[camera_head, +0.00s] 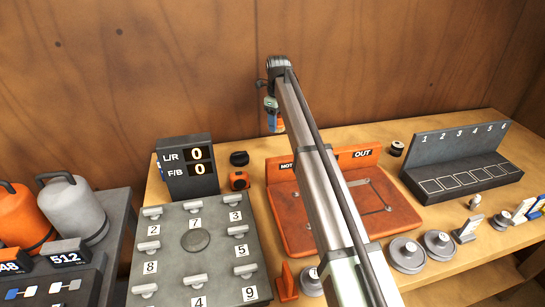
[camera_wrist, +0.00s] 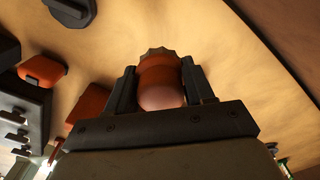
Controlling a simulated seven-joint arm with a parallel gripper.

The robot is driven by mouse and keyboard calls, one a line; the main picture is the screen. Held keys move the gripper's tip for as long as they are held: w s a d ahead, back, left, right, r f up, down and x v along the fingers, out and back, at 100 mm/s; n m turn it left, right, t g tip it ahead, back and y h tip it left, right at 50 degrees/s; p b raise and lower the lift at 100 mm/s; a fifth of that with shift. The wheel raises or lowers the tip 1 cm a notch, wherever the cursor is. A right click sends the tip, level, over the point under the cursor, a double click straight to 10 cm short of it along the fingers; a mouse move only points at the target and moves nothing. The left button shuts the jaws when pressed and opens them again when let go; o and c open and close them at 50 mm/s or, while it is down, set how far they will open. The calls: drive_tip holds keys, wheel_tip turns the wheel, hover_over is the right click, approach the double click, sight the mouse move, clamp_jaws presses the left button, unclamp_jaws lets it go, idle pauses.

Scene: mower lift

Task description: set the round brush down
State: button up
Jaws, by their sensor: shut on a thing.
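My gripper (camera_wrist: 163,88) is shut on the round brush (camera_wrist: 160,82), with a dark finger on each side of it. The brush shows an orange-red body, a paler rounded near end and a grey jagged edge at its far end. In the head view my gripper (camera_head: 271,105) hangs from the arm's far end, near the back of the table by the wooden wall. The orange of the brush (camera_head: 276,124) shows just below the fingers. Whether the brush touches the table cannot be told.
A black display reading 0 and 0 (camera_head: 187,168) and a numbered grey panel (camera_head: 195,262) stand left. A small black round item (camera_head: 239,158) and an orange block (camera_head: 239,181) lie nearby. An orange tray (camera_head: 398,213) and a grey numbered rack (camera_head: 436,188) stand right.

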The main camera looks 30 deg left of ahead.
drive_tip(key=shift+s+a+f+n, duration=0.1)
drive_tip(key=shift+s+f+n, duration=0.5)
drive_tip(key=shift+f, duration=1.1)
drive_tip(key=shift+s+f+n, duration=0.45)
drive_tip(key=shift+s+f, duration=0.15)
drive_tip(key=shift+f, duration=1.05)
drive_tip(key=shift+s+a+f+n, duration=0.1)
drive_tip(key=shift+s+f+n, duration=0.5)
drive_tip(key=shift+f, duration=1.1)
drive_tip(key=shift+f, duration=0.15)
drive_tip(key=o, duration=1)
drive_tip(key=shift+o, duration=0.2)
wheel_tip(320, 180, up, 12)
drive_tip(key=shift+o, duration=0.2)
